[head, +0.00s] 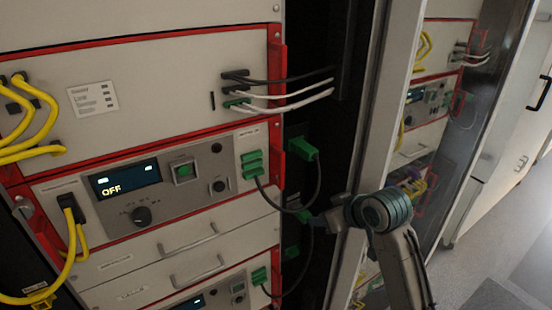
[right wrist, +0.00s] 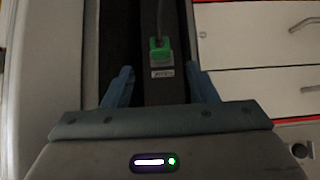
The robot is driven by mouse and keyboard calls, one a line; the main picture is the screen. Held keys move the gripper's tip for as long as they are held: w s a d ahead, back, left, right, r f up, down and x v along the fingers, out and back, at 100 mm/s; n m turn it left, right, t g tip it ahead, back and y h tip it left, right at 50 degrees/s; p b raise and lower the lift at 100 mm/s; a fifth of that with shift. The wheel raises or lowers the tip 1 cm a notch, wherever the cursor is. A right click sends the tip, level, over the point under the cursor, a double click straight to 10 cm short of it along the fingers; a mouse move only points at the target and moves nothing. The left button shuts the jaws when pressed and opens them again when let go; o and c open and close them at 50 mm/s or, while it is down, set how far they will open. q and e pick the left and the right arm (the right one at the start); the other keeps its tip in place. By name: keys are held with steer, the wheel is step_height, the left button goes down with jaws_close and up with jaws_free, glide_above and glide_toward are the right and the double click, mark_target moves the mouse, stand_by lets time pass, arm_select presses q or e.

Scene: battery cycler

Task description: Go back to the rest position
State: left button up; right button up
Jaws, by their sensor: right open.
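My right gripper (head: 330,221) is at the right side of the rack in the head view, pointing left toward the dark gap beside the cycler. The right wrist view shows its two blue fingers (right wrist: 163,85) spread apart with nothing held between them. A green plug (right wrist: 160,52) on a dark vertical strip lies ahead of the fingers, with a cable running up from it and a small white label below. In the head view a green plug (head: 304,216) is close to the gripper; I cannot tell whether they touch. My left gripper is in no view.
The cycler's display (head: 124,178) reads OFF. Green connectors (head: 251,164) and another green plug (head: 303,149) have dark cables hanging nearby. Yellow cables (head: 35,118) are at the left. A metal frame post (head: 376,90) stands behind my arm. Open floor (head: 490,240) lies at the right.

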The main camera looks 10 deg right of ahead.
steer(key=s+d+f+m+g+h, duration=0.1)
steer(key=s+f+g, duration=0.1)
steer(key=s+f, duration=0.65)
steer(key=s+d+f+m+g+h, duration=0.15)
steer(key=s+f, duration=0.35)
steer(key=s, duration=0.6)
steer(key=s+f+g+h, duration=0.1)
steer(key=s+f+g, duration=0.1)
steer(key=s+f, duration=0.65)
step_height(320, 180, down, 35)
steer(key=s+d+b, duration=0.2)
steer(key=d+b, duration=0.1)
steer(key=b, duration=0.5)
arm_select(q)
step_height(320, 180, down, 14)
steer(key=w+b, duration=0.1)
steer(key=b, duration=0.5)
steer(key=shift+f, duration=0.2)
arm_select(e)
steer(key=s+f+g, duration=0.1)
steer(key=s+f, duration=0.8)
steer(key=f, duration=0.4)
steer(key=s+f+g, duration=0.1)
steer(key=s+f, duration=0.8)
steer(key=f, duration=0.5)
steer(key=shift+s+d+f+m, duration=0.25)
steer(key=shift+s+d+m, duration=0.15)
steer(key=shift+d+m, duration=0.05)
